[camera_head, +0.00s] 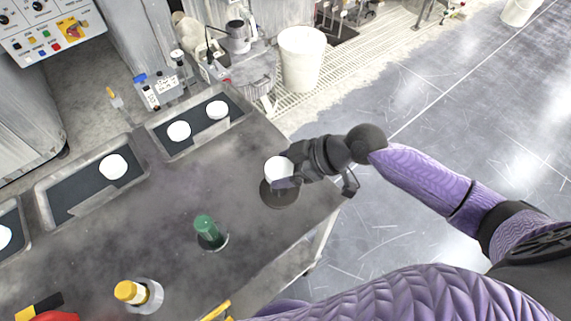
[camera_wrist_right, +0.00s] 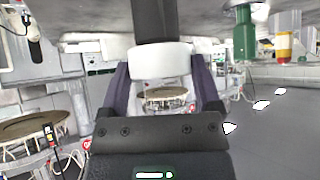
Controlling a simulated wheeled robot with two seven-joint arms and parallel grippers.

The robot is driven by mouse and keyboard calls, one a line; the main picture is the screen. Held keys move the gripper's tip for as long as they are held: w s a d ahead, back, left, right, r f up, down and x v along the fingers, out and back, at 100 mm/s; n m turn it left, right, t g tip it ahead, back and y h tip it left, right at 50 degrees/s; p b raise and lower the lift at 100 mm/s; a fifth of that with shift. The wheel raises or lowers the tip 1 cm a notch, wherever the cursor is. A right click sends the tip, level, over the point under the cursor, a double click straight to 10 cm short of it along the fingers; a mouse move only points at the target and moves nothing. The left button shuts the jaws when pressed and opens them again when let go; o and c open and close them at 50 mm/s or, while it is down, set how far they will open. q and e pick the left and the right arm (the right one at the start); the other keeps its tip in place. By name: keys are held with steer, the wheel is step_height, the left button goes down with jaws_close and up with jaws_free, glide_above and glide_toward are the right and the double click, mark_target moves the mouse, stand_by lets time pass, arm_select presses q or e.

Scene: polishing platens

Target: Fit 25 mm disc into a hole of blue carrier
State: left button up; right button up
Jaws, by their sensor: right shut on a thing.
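My right gripper (camera_head: 281,170) is at the right part of the dark table. It is shut on the white cylindrical top of a white-topped tool (camera_head: 277,164). A round dark base (camera_head: 279,197) shows under it at the table. In the right wrist view the white top (camera_wrist_right: 163,60) sits between both fingers (camera_wrist_right: 163,82), with a dark stem above it in the picture. White discs lie in dark trays: two (camera_head: 178,131) (camera_head: 217,109) in one tray, one (camera_head: 113,167) in another. Their sizes cannot be told. I see no blue carrier. My left gripper is out of view.
The grey table (camera_head: 160,225) also bears a green-topped piece (camera_head: 206,226) and a yellow-topped piece (camera_head: 130,291), each on a round base. Part of another tray with a white disc (camera_head: 5,236) is at the left edge. A white bin (camera_head: 301,60) stands beyond the table.

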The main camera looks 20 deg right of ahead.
steer(key=shift+f, duration=0.15)
steer(key=o, duration=1)
steer(key=shift+c, duration=0.2)
steer(key=p+v, duration=0.1)
steer(key=v, duration=0.9)
steer(key=shift+p, duration=0.4)
